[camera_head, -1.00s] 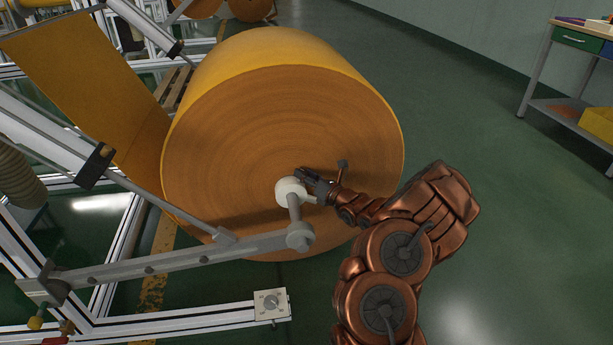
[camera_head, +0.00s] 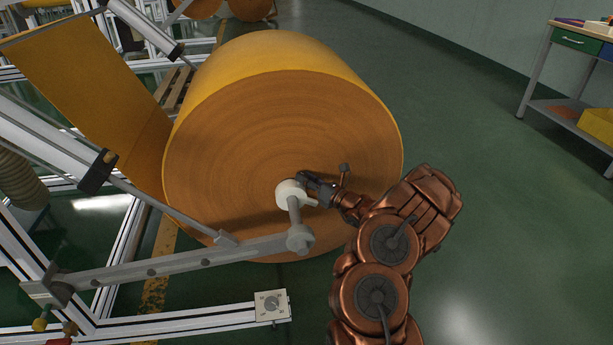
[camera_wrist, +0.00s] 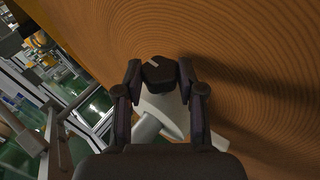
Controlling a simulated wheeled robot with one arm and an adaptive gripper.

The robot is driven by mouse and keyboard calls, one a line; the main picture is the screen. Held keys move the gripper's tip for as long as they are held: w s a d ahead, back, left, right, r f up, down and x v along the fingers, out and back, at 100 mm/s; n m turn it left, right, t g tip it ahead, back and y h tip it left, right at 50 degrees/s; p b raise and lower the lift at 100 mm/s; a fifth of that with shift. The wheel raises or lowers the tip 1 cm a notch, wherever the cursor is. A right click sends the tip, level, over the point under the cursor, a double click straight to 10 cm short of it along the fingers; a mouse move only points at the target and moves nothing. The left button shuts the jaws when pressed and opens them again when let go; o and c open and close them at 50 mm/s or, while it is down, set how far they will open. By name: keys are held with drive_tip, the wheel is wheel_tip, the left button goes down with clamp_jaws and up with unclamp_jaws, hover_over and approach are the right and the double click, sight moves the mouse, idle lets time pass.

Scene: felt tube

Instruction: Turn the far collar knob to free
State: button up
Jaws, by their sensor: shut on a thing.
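The collar (camera_head: 290,194) is a pale ring at the center of the felt roll's end face, on the end of the grey support arm. My gripper (camera_head: 306,179) is at the collar's upper right side, close to the roll face. In the wrist view the dark knob (camera_wrist: 159,72), with a short pale mark on top, sits between the two fingers of my gripper (camera_wrist: 160,80). The fingers are shut on its sides. The pale collar (camera_wrist: 163,112) shows just below the knob. In the head view the knob is hidden by my gripper.
The large orange felt roll (camera_head: 330,120) stands close behind my gripper. The grey support arm (camera_head: 190,258) runs left from the collar to the metal frame. The green floor at right is open up to a workbench (camera_head: 570,45).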

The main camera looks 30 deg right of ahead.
drive_tip(key=shift+d+f+n+y, duration=0.1)
drive_tip(key=shift+f+n+y, duration=0.05)
drive_tip(key=shift+n+y, duration=0.65)
drive_tip(key=shift+d+f+n+y, duration=0.1)
drive_tip(key=shift+n+y, duration=0.5)
drive_tip(key=shift+y, duration=0.3)
drive_tip(key=n+g+y, duration=0.1)
drive_tip(key=n+y, duration=0.1)
drive_tip(key=shift+w+d+f+y+b, duration=0.1)
drive_tip(key=shift+y+b, duration=0.2)
drive_tip(key=n+g+y+b, duration=0.3)
drive_tip(key=n+y+b, duration=0.1)
drive_tip(key=n+y, duration=0.1)
drive_tip(key=shift+w+d+n+g+b, duration=0.1)
drive_tip(key=shift+d+n+g+b, duration=0.05)
drive_tip(key=shift+n+g+b, duration=0.2)
drive_tip(key=shift+b, duration=0.35)
drive_tip(key=shift+w+n+g+y+b, duration=0.1)
drive_tip(key=shift+n+g+y+b, duration=0.55)
drive_tip(key=shift+n+b, duration=0.1)
drive_tip(key=shift+r+n+g+y+b, duration=0.25)
drive_tip(key=shift+n+g+b, duration=0.15)
drive_tip(key=shift+g+b, duration=0.1)
drive_tip(key=o, duration=1.1)
drive_tip(key=shift+o, duration=0.2)
